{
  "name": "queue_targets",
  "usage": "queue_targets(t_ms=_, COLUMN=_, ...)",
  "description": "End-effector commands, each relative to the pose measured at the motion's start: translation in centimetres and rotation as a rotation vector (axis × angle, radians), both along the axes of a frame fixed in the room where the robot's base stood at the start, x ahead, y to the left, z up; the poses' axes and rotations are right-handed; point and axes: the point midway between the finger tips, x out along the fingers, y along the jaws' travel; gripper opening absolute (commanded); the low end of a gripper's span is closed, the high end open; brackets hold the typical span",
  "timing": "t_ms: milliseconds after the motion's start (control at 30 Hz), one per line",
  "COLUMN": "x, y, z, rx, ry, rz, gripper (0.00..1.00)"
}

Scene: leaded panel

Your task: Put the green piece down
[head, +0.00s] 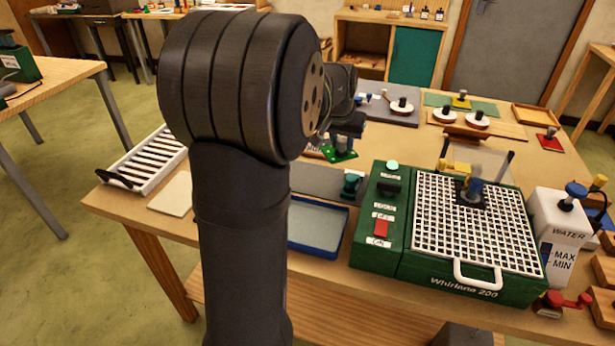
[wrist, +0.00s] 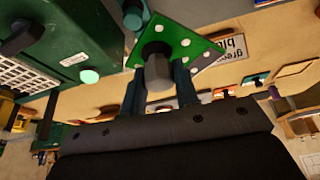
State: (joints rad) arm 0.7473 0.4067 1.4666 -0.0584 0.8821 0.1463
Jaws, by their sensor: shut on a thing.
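The green piece (wrist: 178,47) is a flat green plate with white dots and a grey knob (wrist: 158,72) on it. In the wrist view my gripper (wrist: 160,78) is shut on that knob, with a finger on each side. In the head view the green piece (head: 340,155) shows just beyond my arm, beside the green machine and seemingly above the table. My gripper (head: 343,138) is partly hidden there by my own arm. I cannot tell the exact height of the piece.
A green machine (head: 375,255) with a white grid top stands at the right front, with a water tank (head: 560,225) beside it. A blue-rimmed tray (head: 318,250) lies in front. A white slotted rack (head: 150,158) stands at the left. A printed label (wrist: 230,48) lies near the piece.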

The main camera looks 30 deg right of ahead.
Motion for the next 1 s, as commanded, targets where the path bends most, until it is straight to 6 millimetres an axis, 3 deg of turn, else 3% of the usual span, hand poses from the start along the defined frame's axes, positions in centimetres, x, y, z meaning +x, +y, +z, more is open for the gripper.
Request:
queue_targets(t_ms=100, x=3.4, y=2.3, z=-1.4, rx=0.0, ry=0.0, rz=0.045, gripper=0.08)
queue_targets(t_ms=300, x=6.1, y=4.3, z=-2.7, rx=-0.001, ry=-0.003, rz=0.078, gripper=0.08)
queue_targets(t_ms=600, x=6.3, y=4.6, z=-7.7, rx=0.001, ry=-0.001, rz=0.082, gripper=0.08)
queue_targets(t_ms=867, x=6.3, y=4.6, z=-9.9, rx=0.0, ry=-0.003, rz=0.082, gripper=0.08)
queue_targets(t_ms=1000, x=6.3, y=4.6, z=-12.0, rx=0.001, ry=-0.002, rz=0.082, gripper=0.08)
